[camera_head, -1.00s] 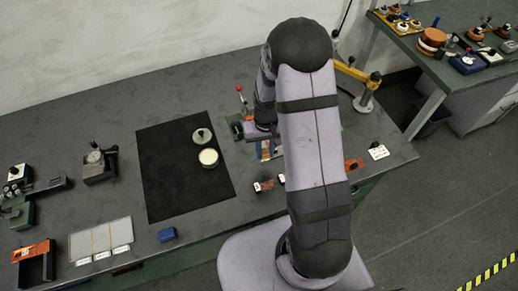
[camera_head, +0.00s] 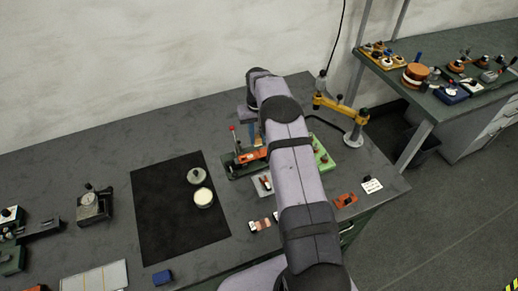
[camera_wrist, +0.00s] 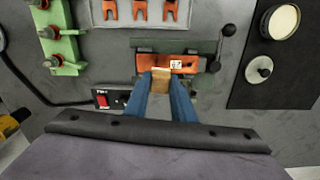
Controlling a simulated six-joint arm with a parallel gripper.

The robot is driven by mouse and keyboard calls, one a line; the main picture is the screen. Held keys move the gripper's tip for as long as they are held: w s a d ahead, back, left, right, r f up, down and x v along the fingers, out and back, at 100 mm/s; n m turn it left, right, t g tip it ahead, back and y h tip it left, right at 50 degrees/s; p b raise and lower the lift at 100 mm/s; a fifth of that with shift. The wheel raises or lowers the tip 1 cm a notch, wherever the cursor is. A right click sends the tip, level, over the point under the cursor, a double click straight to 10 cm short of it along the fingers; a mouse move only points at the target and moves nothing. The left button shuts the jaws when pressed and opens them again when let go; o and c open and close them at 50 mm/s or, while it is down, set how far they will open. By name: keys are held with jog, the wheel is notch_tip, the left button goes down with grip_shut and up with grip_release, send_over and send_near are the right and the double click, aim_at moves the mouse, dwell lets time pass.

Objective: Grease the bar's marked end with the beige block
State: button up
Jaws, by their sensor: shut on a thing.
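My gripper (camera_wrist: 162,74) has two blue fingers shut on the beige block (camera_wrist: 162,84) in the wrist view. In the head view the fingers (camera_head: 257,132) show only partly beside my arm, and the block is hard to make out. An orange-red bar (camera_wrist: 188,66) lies in a dark green fixture (camera_wrist: 205,46), with a small white mark (camera_wrist: 176,63) near its middle as seen there. The block is in front of the bar in the wrist view; I cannot tell whether they touch. The bar also shows in the head view (camera_head: 251,157).
A black mat (camera_head: 160,235) holds an open jar of pale paste (camera_head: 203,197) and a grey lid (camera_head: 196,175). A yellow jointed arm (camera_head: 340,107) stands at the back right.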

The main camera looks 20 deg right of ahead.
jog(key=shift+w+d+r+n, duration=0.15)
jog(key=shift+w+r, duration=0.15)
jog(key=shift+r, duration=0.3)
jog(key=shift+w+a+r+n, duration=0.15)
jog(key=shift+w+r, duration=0.15)
jog(key=shift+r, duration=0.25)
jog(key=shift+s+a+n, duration=0.1)
jog(key=shift+s+n, duration=0.3)
jog(key=shift+s, duration=0.55)
jog(key=shift+f, duration=0.15)
